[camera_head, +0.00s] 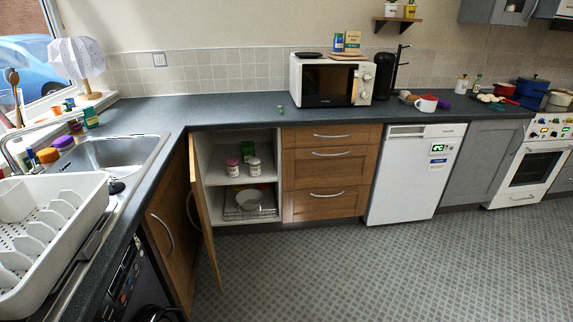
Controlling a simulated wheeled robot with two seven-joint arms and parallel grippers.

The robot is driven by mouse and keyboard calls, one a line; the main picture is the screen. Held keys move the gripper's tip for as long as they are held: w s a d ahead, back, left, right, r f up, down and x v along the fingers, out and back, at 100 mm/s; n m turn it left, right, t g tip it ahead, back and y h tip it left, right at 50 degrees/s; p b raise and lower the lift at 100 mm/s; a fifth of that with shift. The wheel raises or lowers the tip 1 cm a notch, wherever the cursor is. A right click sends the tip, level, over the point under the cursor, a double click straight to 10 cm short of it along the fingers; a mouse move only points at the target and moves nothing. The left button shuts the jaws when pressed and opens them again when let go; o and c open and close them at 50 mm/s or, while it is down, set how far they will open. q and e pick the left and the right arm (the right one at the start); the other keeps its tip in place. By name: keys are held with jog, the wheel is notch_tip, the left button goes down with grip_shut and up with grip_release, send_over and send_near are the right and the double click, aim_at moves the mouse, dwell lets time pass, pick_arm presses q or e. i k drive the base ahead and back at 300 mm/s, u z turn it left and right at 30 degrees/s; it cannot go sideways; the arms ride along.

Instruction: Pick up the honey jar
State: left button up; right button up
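Two small jars stand upright on the upper shelf of the open corner cupboard. The left jar (233,167) has a pinkish-red lid and a pale body. The right jar (254,167) has a pale lid and a pale label. Their labels are too small to read, so I cannot tell whether either is the honey jar. A green box (247,148) is behind them. Neither of my grippers is in view.
The cupboard door (205,230) stands open at the left of the opening. A bowl (249,198) and a wire rack (248,212) are on the lower shelf. A dish rack (50,230) is at the left, a microwave (327,84) on the counter. The floor (400,270) is clear.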

aim_at(255, 171)
jog(key=z, duration=0.6)
jog(key=i, duration=1.7)
jog(key=z, duration=0.3)
